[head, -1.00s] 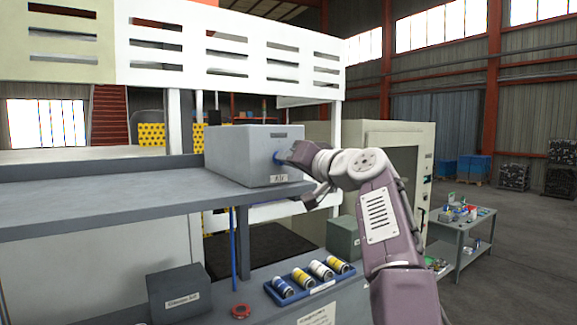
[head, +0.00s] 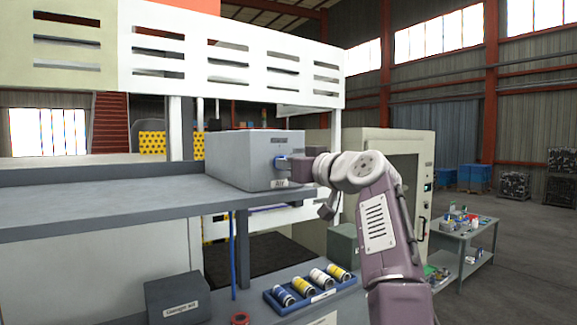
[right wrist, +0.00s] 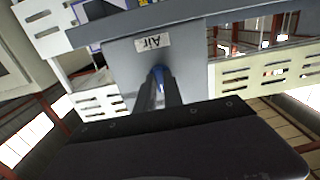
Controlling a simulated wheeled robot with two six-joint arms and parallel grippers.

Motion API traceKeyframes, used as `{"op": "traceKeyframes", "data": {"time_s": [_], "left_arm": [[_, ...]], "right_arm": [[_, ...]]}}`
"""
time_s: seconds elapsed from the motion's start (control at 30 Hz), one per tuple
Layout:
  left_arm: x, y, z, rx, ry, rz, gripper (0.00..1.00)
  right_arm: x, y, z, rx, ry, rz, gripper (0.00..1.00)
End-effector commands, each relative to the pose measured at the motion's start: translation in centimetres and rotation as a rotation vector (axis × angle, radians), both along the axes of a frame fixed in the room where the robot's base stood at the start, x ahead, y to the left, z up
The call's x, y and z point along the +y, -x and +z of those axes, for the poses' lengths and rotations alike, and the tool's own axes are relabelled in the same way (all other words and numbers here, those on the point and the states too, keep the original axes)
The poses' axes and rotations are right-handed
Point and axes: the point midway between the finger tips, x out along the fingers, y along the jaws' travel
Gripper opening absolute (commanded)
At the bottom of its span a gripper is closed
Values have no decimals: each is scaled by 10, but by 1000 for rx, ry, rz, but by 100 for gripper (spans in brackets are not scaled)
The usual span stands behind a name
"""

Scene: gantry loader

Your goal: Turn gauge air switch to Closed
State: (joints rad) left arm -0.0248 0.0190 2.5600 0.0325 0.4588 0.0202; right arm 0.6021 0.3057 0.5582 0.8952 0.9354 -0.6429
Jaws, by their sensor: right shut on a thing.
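The gauge air switch is a small blue handle (head: 281,162) on the front face of a grey box (head: 235,158) with an "Air" label below it. The box sits on a grey shelf. My right gripper (head: 290,164) reaches the handle from the right and is shut on it. In the right wrist view, the two dark fingers (right wrist: 160,92) close around the blue handle (right wrist: 159,76), with the "Air" label (right wrist: 152,43) close by. The fingers hide much of the handle, so its exact setting cannot be told. My left gripper is not in view.
The grey shelf (head: 110,203) runs left from under the box. Below are a blue tray (head: 310,291) of several small cylinders, a dark labelled box (head: 178,298) and a red ring (head: 240,318). A side table (head: 462,236) with small items stands at the right.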

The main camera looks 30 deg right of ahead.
Motion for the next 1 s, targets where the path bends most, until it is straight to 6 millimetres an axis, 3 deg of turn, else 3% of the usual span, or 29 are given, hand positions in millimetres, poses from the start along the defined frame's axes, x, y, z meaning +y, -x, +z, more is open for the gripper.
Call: {"op": "traceKeyframes", "data": {"time_s": [0.4, 0.43, 0.5, 0.83, 1.0], "left_arm": [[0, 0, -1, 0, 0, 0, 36], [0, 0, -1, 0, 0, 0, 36], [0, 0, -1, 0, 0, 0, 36], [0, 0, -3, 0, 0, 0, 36], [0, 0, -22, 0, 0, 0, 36]], "right_arm": [[-1, -2, -6, 13, 8, 2, 0], [-1, -2, -6, 13, 8, 2, 14], [0, -1, -5, 12, 8, 2, 34], [0, 2, -3, 4, 8, 1, 34], [-4, 33, -7, 2, 11, -4, 34]]}}
